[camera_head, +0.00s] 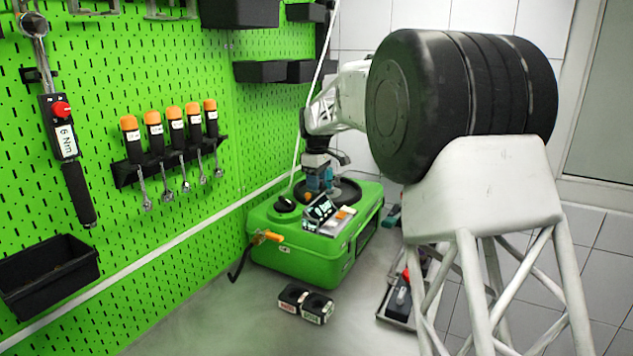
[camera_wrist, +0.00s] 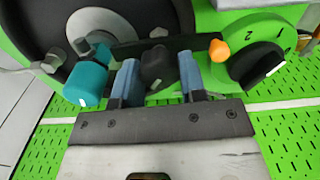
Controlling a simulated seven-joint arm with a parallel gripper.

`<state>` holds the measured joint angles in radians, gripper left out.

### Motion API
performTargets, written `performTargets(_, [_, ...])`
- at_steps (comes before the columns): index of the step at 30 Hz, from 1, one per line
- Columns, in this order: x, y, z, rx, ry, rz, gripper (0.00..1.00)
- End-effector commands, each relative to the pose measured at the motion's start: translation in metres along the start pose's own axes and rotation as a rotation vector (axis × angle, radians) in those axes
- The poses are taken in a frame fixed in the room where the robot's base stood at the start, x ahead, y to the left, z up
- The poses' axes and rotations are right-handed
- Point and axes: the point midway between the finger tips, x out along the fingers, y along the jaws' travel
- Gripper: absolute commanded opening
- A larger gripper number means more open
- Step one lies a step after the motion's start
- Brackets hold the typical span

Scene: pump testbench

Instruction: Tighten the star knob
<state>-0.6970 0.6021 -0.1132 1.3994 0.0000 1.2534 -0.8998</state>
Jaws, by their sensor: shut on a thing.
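The green pump testbench case (camera_head: 310,245) stands on the table against the pegboard, with a round black disc (camera_head: 345,192) on top. My gripper (camera_head: 320,186) points down over the case top at the disc. In the wrist view, its two blue fingers (camera_wrist: 158,78) stand on either side of a black knob (camera_wrist: 158,66), which appears to be the star knob, and they are shut on it. The knob's lower part and its seat are partly hidden by the fingers. In the head view the knob is hidden behind my gripper.
A teal-handled part (camera_wrist: 92,76) lies close left of the fingers, and an orange tip (camera_wrist: 218,50) close right. A black dial knob (camera_wrist: 262,64) sits further right.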

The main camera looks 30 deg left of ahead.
Motion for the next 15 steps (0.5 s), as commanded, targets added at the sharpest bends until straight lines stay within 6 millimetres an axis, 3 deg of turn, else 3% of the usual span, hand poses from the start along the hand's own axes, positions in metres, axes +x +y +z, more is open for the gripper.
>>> performTargets(15, [-0.0010,0.0013,0.0003,0.433,0.001,0.000,0.15])
